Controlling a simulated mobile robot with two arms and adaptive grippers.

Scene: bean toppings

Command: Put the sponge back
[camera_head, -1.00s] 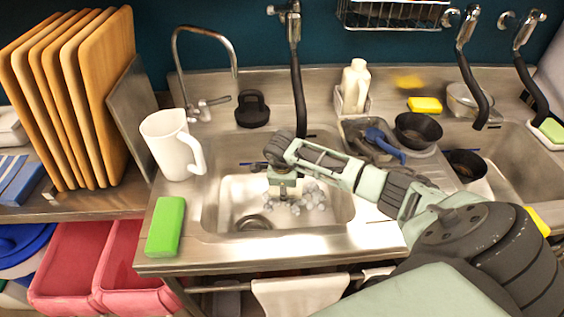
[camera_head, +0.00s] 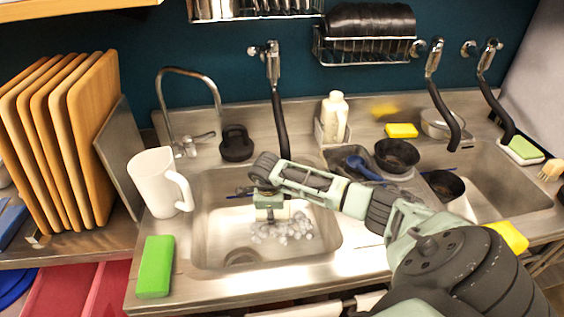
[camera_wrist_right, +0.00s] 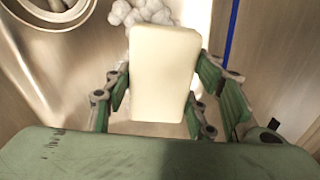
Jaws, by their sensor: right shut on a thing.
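My right gripper (camera_head: 270,212) is over the left sink basin (camera_head: 215,254) and points down. In the right wrist view, its fingers (camera_wrist_right: 163,95) are shut on a pale cream block, which looks like the sponge (camera_wrist_right: 163,72). The held sponge is mostly hidden by the gripper in the head view. A bright green sponge (camera_head: 155,266) lies on the counter left of the basin. A yellow sponge (camera_head: 402,130) lies on the back ledge, and another yellow one (camera_head: 508,237) lies at the right front edge. My left gripper is not in view.
White foam (camera_head: 284,229) lies in the basin below the gripper. A white pitcher (camera_head: 155,182) and a tall faucet (camera_head: 165,110) stand at the left. Dark bowls (camera_head: 397,153) stand right of the basin. A green-and-white sponge (camera_head: 524,149) is at far right.

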